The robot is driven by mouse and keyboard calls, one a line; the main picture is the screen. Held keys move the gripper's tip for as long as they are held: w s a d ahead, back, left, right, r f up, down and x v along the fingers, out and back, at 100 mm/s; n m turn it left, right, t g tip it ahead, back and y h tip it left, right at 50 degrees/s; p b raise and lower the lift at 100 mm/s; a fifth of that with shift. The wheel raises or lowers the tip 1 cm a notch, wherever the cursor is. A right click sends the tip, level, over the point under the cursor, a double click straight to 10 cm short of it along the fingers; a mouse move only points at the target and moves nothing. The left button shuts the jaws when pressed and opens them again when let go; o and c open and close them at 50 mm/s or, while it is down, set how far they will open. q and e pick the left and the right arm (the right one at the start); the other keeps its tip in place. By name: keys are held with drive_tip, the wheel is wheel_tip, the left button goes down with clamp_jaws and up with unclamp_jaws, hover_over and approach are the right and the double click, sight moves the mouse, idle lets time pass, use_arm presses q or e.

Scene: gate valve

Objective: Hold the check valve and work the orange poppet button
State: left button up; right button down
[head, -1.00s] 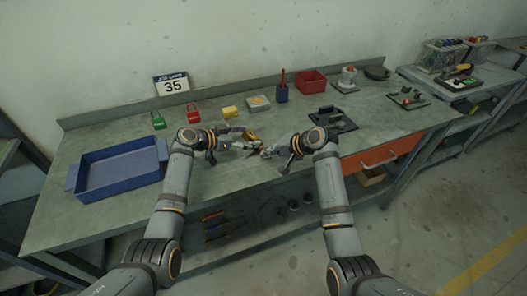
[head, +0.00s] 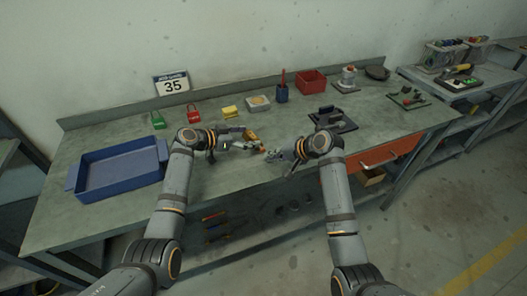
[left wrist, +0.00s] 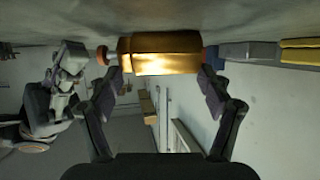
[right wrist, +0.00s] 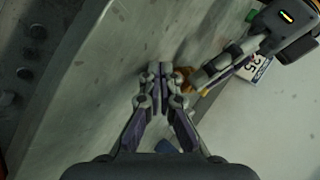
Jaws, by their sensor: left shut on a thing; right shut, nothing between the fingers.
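The brass check valve (left wrist: 160,50) lies across the jaws of my left gripper (left wrist: 160,84) in the left wrist view. In the head view the valve (head: 251,134) is small, and my left gripper (head: 252,143) holds it above the bench. The orange poppet button (left wrist: 102,54) shows at the valve's left end in the left wrist view. My right gripper (right wrist: 160,72) is shut and empty, its fingertips together. In the head view it (head: 275,154) is just right of the button end, with a small gap. In the right wrist view the valve (right wrist: 186,80) is partly hidden by gripper fingers.
A blue tray (head: 118,172) stands at the bench's left. A dark fixture (head: 331,120) stands behind my right gripper. The front middle of the bench (head: 235,190) is clear.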

drive_tip(key=shift+s+d, duration=0.45)
drive_tip(key=shift+s, duration=0.3)
drive_tip(key=shift+s+d, duration=0.4)
drive_tip(key=shift+s, duration=0.3)
drive_tip(key=shift+s+d, duration=0.45)
drive_tip(key=shift+s, duration=0.3)
use_arm(q)
drive_tip(key=o, duration=1.5)
drive_tip(key=shift+o, duration=0.2)
